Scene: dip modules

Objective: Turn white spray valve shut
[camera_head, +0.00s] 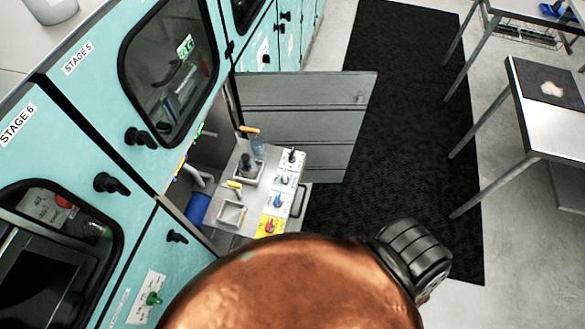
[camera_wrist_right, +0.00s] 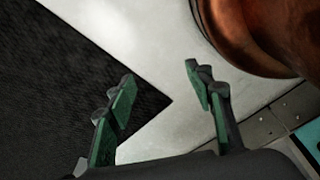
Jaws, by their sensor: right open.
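Several small valves stand on coloured plates in the open cabinet bay in the head view. A yellow plate with a red valve (camera_head: 269,226) is nearest. My left gripper is not in view.
A grey door (camera_head: 305,115) stands open behind the valves. Teal cabinets (camera_head: 100,100) with black knobs line the left. A black floor mat (camera_head: 400,120) and metal tables (camera_head: 560,125) are to the right. The bottom middle of the head view is blocked from close by.

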